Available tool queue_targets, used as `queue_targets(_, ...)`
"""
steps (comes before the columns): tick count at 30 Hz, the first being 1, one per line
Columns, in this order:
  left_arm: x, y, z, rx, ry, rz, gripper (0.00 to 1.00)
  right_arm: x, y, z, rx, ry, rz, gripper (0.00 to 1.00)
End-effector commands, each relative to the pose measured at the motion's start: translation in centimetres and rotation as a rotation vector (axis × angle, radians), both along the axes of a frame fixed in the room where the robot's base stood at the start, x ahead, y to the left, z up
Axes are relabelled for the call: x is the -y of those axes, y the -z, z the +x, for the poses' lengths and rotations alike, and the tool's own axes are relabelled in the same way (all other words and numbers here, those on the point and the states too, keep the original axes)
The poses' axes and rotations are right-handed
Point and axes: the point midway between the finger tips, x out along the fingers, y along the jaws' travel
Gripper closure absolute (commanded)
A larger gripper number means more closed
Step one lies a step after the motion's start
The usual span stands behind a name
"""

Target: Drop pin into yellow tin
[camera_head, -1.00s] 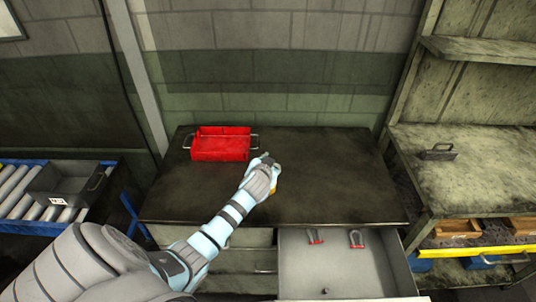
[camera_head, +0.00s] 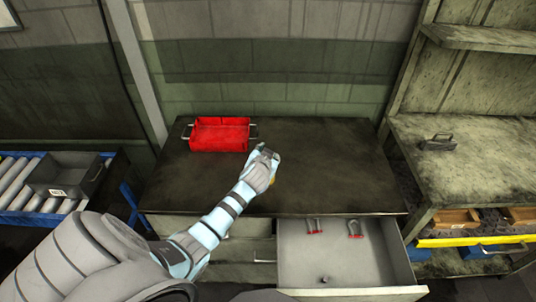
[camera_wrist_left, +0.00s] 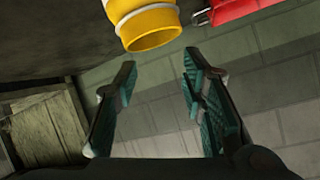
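A yellow tin (camera_wrist_left: 148,25) shows at the top of the left wrist view, beyond my fingertips and apart from them. In the head view only a small yellow patch (camera_head: 274,181) shows beside my gripper; the rest is hidden. My left gripper (camera_head: 267,152) is over the dark tabletop. In the left wrist view its fingers (camera_wrist_left: 160,75) are spread with nothing between them. I cannot make out the pin for sure; a small dark piece (camera_head: 323,280) lies in the open drawer. My right gripper is not in view.
A red bin (camera_head: 219,135) stands at the table's back left. The open drawer (camera_head: 345,265) holds two red-ended items (camera_head: 313,227). A grey crate (camera_head: 68,176) sits on rollers at left. A shelf bench (camera_head: 465,165) stands at right. The tabletop's right side is clear.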

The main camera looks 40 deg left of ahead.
Motion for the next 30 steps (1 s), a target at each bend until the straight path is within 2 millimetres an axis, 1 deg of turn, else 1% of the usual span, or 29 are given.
queue_targets(4,0.0,0.0,0.0,0.0,0.0,0.0,0.63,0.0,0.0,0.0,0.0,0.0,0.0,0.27)
queue_targets(6,0.0,-0.4,0.0,0.001,0.0,0.0,0.63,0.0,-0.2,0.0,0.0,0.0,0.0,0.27)
queue_targets(8,0.0,-1.4,0.1,0.003,0.001,0.001,0.63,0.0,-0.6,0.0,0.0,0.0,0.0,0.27)
queue_targets(10,0.0,-3.0,0.1,0.004,0.001,0.001,0.63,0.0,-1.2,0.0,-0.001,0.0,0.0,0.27)
queue_targets(15,0.0,-6.2,0.1,0.004,0.0,0.002,0.63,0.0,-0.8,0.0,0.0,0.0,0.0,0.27)
queue_targets(17,0.0,-6.8,0.1,0.003,0.0,0.001,0.63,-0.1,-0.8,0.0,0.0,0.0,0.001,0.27)
queue_targets(20,0.0,-7.1,0.0,0.0,0.0,0.001,0.63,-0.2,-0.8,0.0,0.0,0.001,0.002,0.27)
queue_targets(30,0.0,-7.0,0.0,0.0,0.0,0.0,0.63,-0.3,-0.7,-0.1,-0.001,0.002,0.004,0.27)
